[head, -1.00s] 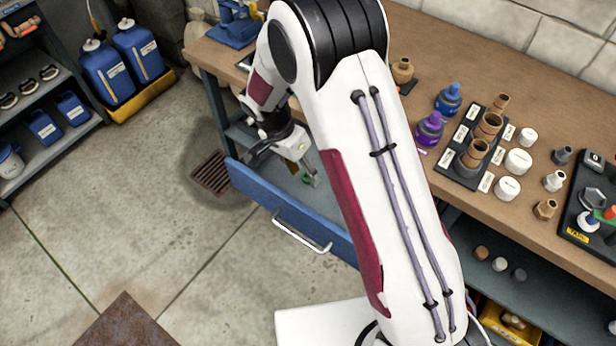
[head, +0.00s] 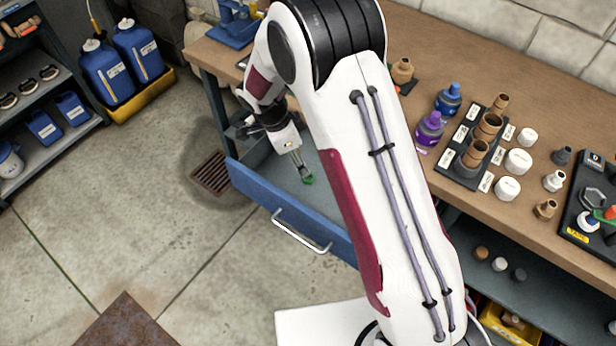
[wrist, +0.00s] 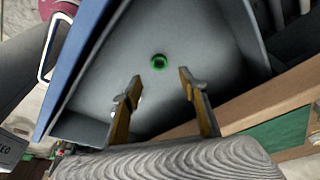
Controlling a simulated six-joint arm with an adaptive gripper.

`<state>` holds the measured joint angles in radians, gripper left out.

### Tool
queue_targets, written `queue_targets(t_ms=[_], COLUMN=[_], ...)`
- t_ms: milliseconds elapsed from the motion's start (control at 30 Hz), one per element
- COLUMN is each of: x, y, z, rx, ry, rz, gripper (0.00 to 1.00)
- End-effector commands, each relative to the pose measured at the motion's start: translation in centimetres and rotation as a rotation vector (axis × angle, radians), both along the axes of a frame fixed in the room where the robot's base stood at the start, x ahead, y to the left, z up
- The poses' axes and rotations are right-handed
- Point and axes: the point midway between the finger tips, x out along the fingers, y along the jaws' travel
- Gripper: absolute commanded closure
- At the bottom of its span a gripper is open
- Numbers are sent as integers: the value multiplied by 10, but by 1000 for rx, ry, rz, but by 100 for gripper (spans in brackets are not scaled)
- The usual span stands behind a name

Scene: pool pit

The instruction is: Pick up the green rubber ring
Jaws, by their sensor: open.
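The green rubber ring (wrist: 159,62) lies on the grey floor of the open blue-fronted drawer (head: 293,228). In the wrist view it is beyond my fingertips, between their lines and a little nearer the left one. My gripper (wrist: 158,78) is open and empty, with its two fingers apart. In the head view my gripper (head: 304,176) reaches down into the drawer. The green ring (head: 308,181) shows there at the fingertips, partly hidden by them. The wrist view shows the ring apart from both fingers.
The drawer's blue front (wrist: 78,60) and grey side walls surround the ring. The workbench (head: 440,80) overhangs behind, with bottles and fittings on it. A floor drain (head: 211,174) is left of the drawer. The drawer floor around the ring looks clear.

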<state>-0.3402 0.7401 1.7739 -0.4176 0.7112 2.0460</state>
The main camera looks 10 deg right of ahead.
Motion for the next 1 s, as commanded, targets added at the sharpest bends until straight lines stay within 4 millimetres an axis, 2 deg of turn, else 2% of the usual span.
queue_targets(t_ms=[400, 800, 1000], x=[1, 1, 1], y=[-6, -7, -10], z=[-24, -26, -37], rx=[-2, 0, 0], ry=[2, 1, 2], rz=[2, 2, 0], gripper=[57, 57, 57])
